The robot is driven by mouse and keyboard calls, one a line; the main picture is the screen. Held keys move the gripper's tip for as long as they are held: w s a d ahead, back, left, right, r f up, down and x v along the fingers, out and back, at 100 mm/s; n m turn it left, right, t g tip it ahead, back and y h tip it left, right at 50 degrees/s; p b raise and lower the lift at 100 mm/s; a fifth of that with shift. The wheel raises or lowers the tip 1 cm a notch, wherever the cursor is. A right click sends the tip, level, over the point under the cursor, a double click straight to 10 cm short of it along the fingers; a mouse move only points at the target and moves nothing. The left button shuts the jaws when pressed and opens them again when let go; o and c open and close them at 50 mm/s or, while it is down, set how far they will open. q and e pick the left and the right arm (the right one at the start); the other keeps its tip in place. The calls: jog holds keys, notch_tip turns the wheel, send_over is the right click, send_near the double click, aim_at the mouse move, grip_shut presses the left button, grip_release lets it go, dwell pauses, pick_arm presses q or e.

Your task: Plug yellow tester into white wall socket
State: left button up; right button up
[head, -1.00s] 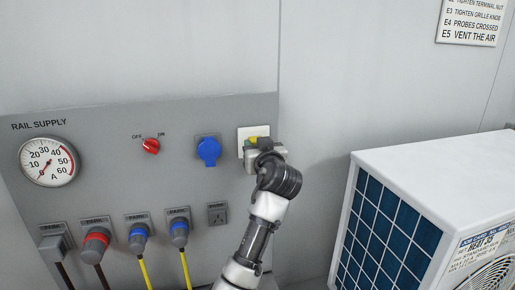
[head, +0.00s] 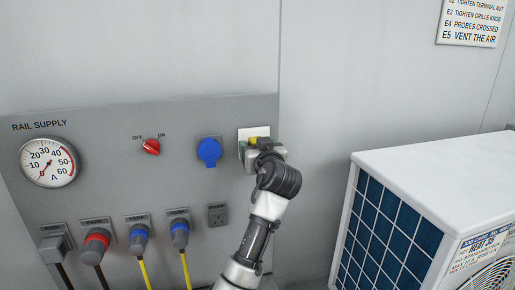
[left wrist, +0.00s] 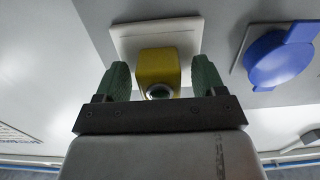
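The yellow tester (left wrist: 157,68) sits against the white wall socket (left wrist: 125,38) in the left wrist view and seems plugged into it. Its contact with the socket is hidden. In the head view only a small part of the tester (head: 253,141) shows, in front of the white socket plate (head: 261,131). My left gripper (left wrist: 162,80) has its green fingers on either side of the tester, with a narrow gap at each side. It is open around it. My left gripper (head: 252,148) also shows in the head view, covering the lower part of the socket. My right gripper is not in view.
A blue capped socket (head: 209,151) is just left of the white one. The panel also bears a red switch (head: 151,147), a gauge (head: 47,162) and several parked plugs below. A white boxed unit (head: 440,178) stands at the right.

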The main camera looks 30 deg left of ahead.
pick_arm(q)
jog(key=shift+s+d+f, duration=0.1)
jog(key=shift+s+d, duration=0.05)
jog(key=shift+d, duration=0.05)
jog(key=b+v, duration=0.4)
jog(key=v, duration=0.6)
jog(key=shift+s+d, duration=0.1)
jog(key=shift+s, duration=0.05)
